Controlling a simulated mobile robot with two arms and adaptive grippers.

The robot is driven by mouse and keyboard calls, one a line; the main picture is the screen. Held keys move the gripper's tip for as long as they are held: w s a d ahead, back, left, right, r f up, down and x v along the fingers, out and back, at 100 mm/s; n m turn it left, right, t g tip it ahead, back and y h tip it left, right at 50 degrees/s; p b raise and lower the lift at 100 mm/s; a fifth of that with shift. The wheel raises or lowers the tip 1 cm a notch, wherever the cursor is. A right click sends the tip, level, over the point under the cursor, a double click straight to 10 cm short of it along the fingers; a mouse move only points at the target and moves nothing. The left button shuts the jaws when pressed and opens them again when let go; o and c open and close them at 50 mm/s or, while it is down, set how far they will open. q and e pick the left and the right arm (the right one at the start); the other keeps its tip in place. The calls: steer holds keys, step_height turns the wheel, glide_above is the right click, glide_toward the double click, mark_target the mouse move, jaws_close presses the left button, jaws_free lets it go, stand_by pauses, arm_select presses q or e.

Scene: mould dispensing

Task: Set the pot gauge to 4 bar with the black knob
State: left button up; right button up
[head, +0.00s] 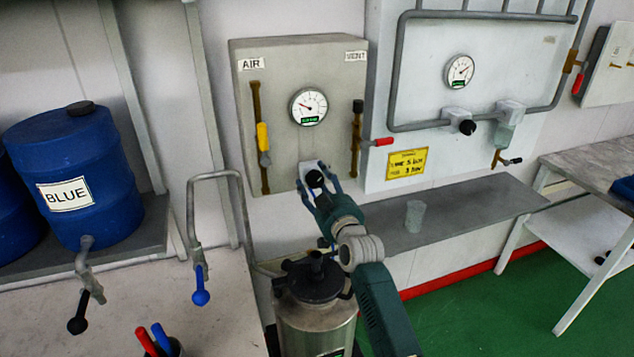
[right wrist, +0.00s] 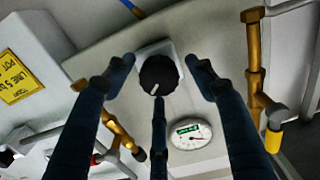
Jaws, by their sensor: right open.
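The black knob (head: 314,179) sits low on the grey panel (head: 275,75) marked AIR and VENT. A round white gauge (head: 309,106) is above it, its needle pointing up and left; its green display is too small to read. My right gripper (head: 315,172) is open, with its fingers on either side of the knob. In the right wrist view the knob (right wrist: 158,75), with a white mark at its lower left, lies between the fingertips (right wrist: 161,70) with a gap on both sides. The gauge (right wrist: 190,133) shows tilted there. My left gripper is out of view.
A yellow-handled valve (head: 262,137) and a red-handled valve (head: 380,142) flank the knob. A second gauge (head: 459,71), another black knob (head: 467,127) and a yellow sign (head: 407,164) are on the white panel. A cup (head: 414,216) stands on the shelf; a metal pot (head: 312,325) is below.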

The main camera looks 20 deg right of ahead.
steer(key=c, duration=1.1)
steer(key=shift+m, duration=0.5)
steer(key=m+p, duration=0.1)
steer(key=m, duration=0.2)
steer(key=shift+r, duration=0.15)
steer(key=m, duration=0.3)
steer(key=shift+d+m+p, duration=0.1)
steer(key=shift+m+p, duration=0.25)
steer(key=shift+m, duration=1.05)
steer(key=shift+r, duration=0.1)
